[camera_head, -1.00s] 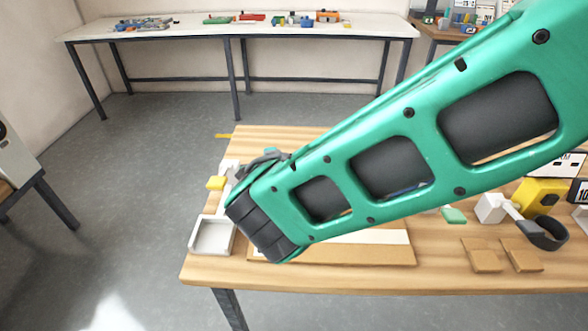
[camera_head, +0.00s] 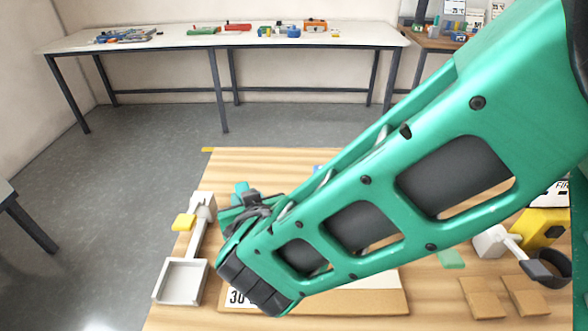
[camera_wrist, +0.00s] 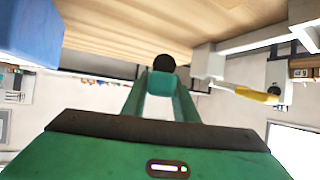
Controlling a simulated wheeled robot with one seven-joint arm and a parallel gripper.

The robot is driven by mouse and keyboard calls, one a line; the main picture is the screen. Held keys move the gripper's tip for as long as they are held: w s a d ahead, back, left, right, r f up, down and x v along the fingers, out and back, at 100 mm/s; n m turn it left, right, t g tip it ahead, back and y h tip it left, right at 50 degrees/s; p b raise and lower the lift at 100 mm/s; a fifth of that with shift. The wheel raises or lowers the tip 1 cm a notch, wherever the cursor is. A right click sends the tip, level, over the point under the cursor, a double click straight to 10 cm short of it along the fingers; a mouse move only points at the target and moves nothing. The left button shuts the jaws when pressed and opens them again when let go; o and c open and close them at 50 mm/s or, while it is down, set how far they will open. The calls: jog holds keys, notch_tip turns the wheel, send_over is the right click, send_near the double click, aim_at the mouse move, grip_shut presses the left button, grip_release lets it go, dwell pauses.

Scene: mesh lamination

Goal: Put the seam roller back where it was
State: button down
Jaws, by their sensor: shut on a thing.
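My gripper (camera_wrist: 161,98) is shut on what looks like the seam roller. Its dark round end (camera_wrist: 163,62) shows between and beyond the green fingers in the wrist view; the rest is mostly hidden. In the head view my gripper (camera_head: 250,205) is above the left part of the wooden table (camera_head: 235,165), with its fingertips mostly hidden by my wrist. I cannot tell which holder belongs to the roller.
A white stand with a square tray (camera_head: 180,281) and yellow tab (camera_head: 184,222) is just left of my gripper. Behind my wrist lies a board (camera_head: 380,301). At right are two brown pads (camera_head: 482,298) and a black ring holder (camera_head: 548,268). A blue block (camera_wrist: 30,32) shows in the wrist view.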

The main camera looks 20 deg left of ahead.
jog(key=shift+w+d+f, duration=1.05)
jog(key=shift+w, duration=0.2)
jog(key=shift+f, duration=1.9)
jog(key=shift+f, duration=0.15)
jog(key=c, duration=1.4)
grip_release()
jog(key=shift+s+r, duration=0.15)
jog(key=shift+r, duration=0.1)
jog(key=v, duration=1.1)
jog(key=shift+s+d+r, duration=0.15)
jog(key=shift+s+d, duration=0.05)
jog(key=shift+d, duration=0.1)
jog(key=shift+s, duration=0.1)
